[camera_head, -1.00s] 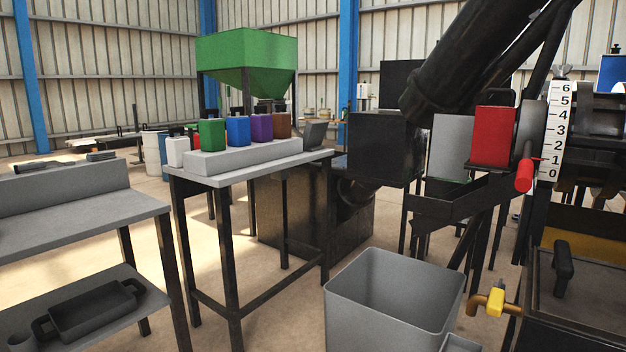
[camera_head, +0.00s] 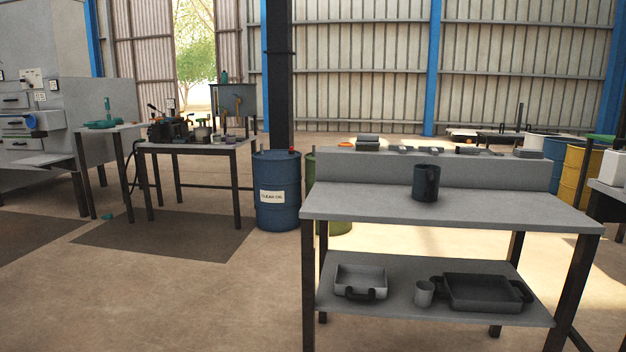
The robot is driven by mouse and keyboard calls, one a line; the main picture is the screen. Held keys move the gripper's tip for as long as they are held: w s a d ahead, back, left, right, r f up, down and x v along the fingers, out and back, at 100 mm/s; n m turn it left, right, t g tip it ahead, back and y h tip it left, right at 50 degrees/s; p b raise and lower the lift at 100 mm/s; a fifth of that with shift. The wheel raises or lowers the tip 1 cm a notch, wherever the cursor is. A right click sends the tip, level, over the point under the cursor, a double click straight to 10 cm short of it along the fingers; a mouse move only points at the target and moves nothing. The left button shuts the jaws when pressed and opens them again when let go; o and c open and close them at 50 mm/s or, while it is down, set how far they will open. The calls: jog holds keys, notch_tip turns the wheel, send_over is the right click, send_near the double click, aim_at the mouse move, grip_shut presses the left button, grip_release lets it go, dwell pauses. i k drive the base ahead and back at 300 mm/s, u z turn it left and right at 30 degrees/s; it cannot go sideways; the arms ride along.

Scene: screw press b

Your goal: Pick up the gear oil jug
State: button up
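A dark grey jug or mug with a handle (camera_head: 426,184) stands upright on the top of a grey workbench (camera_head: 350,208), right of centre. A white container (camera_head: 613,172), cut off by the right edge, stands on another table. I see no label on either, so I cannot tell whether one is the gear oil jug. My gripper is not in view, and nothing shows whether it holds anything.
The workbench's lower shelf holds a light tray (camera_head: 362,280), a small cup (camera_head: 424,292) and a dark tray (camera_head: 482,291). A blue drum (camera_head: 277,190) labelled as oil stands left of the bench. Open floor lies at front left.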

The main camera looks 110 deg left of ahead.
aim_at(425, 176)
jog(key=u, duration=3.65)
jog(key=i, duration=1.3)
jog(key=u, duration=0.1)
